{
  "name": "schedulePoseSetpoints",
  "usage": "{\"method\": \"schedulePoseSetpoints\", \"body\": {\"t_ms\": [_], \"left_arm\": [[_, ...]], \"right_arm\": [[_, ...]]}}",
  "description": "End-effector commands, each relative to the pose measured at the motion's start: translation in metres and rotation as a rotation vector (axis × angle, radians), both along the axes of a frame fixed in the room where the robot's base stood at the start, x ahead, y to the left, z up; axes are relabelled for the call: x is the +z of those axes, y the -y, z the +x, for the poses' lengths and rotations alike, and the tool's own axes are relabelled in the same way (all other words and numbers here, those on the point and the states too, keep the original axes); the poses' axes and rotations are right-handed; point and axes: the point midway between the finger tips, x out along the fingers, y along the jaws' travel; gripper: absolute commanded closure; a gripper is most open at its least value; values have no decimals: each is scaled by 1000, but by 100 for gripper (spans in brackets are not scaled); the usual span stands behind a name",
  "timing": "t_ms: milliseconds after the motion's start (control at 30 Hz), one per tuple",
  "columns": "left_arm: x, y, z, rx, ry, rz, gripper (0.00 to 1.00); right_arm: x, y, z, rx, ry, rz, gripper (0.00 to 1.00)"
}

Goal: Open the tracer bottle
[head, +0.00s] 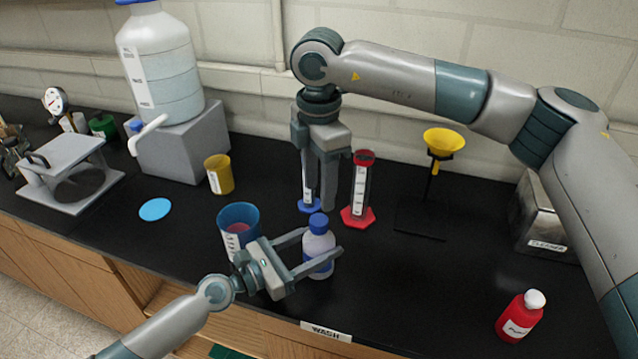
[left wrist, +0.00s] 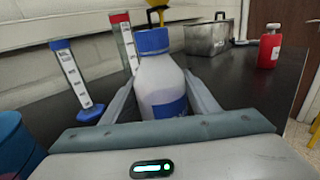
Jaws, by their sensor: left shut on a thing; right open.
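A small white bottle (head: 318,243) with a blue cap (head: 318,222) and a blue label stands upright on the black bench; its label text is unreadable here, so I cannot confirm it is the tracer bottle. My left gripper (head: 323,247) is shut on its body, with one finger on each side. In the left wrist view the bottle (left wrist: 160,85) sits between the fingers, its cap (left wrist: 152,42) on and clear above them. My right gripper (head: 318,205) points down, open and empty, above and behind the cap in the head view.
A blue-based cylinder (head: 309,206) and a red-based cylinder (head: 360,190) stand close behind. A blue cup (head: 237,214) is left of the bottle. A yellow funnel (head: 444,142), a metal box (head: 545,220) and a red bottle (head: 519,317) are to the right. Bench is clear right of the bottle.

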Motion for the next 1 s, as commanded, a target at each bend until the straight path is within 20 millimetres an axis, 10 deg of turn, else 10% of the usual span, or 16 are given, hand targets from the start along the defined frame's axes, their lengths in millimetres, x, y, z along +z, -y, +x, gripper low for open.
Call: {"method": "schedulePoseSetpoints", "body": {"t_ms": [367, 1000], "left_arm": [[0, 0, 0, 1, 1, 1, 100], [0, 0, 0, 1, 1, 1, 100]], "right_arm": [[-7, 0, 0, 2, 0, 1, 54], [-75, 0, 0, 2, -1, 0, 54]]}}
